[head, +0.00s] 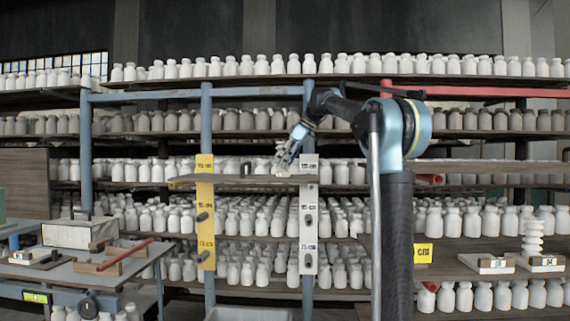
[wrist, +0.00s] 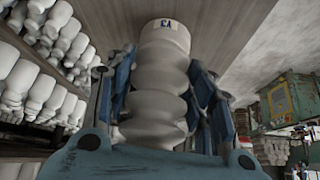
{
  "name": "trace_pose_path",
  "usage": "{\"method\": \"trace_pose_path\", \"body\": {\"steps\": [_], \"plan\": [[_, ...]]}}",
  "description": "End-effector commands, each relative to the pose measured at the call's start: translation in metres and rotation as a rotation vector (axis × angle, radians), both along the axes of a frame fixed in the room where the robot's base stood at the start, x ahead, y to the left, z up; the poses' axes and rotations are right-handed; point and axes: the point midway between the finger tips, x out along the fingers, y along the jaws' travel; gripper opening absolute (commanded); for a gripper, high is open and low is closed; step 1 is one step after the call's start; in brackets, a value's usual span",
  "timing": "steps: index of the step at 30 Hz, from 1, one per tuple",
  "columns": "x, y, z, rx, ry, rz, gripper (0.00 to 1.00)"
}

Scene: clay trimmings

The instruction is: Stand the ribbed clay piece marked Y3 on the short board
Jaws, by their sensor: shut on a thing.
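The ribbed clay piece (wrist: 157,80) is off-white, with bulging rings and a Y3 label that appears upside down in the wrist view. My gripper (head: 286,166) is shut on it, with blue fingers (wrist: 162,88) on both sides. In the head view only a small pale part of the piece (head: 281,171) shows below the fingers. It is at the right part of the short board (head: 225,181), which spans the yellow and white posts. The labelled end lies close to a wooden surface in the wrist view. I cannot tell whether it touches.
A yellow post (head: 205,225) and a white post (head: 309,230) carry height marks and pegs. A small dark loop (head: 246,169) stands on the board. Shelves of white bottles fill the back. Another ribbed white piece (head: 533,235) stands on the right table. A left workbench (head: 75,275) holds tools.

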Motion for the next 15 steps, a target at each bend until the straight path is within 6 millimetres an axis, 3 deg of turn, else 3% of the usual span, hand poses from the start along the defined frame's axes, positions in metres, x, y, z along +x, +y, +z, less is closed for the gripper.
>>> {"method": "trace_pose_path", "body": {"steps": [1,2,4,15], "plan": [[0.0000,0.0001,-0.0007,0.000,0.000,0.000,0.06],[0.0003,0.0000,-0.0008,0.000,0.000,0.000,0.56],[0.0004,-0.0001,-0.0007,0.000,0.000,0.000,0.69],[0.0004,-0.0008,0.0005,0.000,0.000,-0.001,0.69]]}}
